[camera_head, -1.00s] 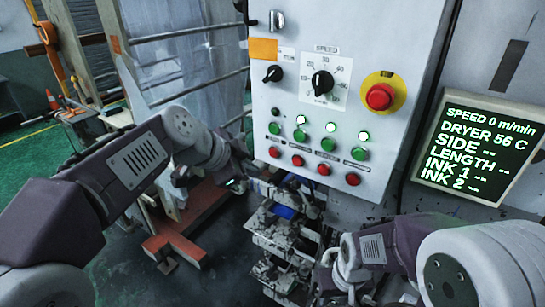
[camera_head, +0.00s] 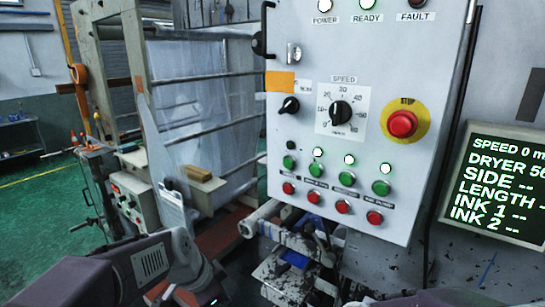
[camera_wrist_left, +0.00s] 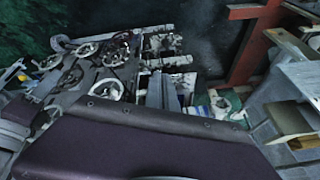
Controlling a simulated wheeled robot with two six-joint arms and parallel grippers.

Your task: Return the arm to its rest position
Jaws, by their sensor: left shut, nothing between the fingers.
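My left arm comes in low from the left in the head view, with its white and purple wrist joint (camera_head: 190,262) near the bottom edge. My left gripper (camera_head: 213,300) shows only in part at that edge, shut and empty, below and left of the control panel (camera_head: 345,110) and apart from it. The left wrist view holds a broad purple part of my own arm along its bottom. Of my right arm only a dark purple sliver shows at the bottom right; its gripper is out of view.
The panel carries a speed dial (camera_head: 340,113), a red stop button (camera_head: 402,124) and rows of push-buttons. A display screen (camera_head: 505,185) stands at right. A roller frame with film (camera_head: 200,90) is behind at left. Dirty machine parts (camera_head: 295,270) lie below the panel. Green floor (camera_head: 40,240) is open at far left.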

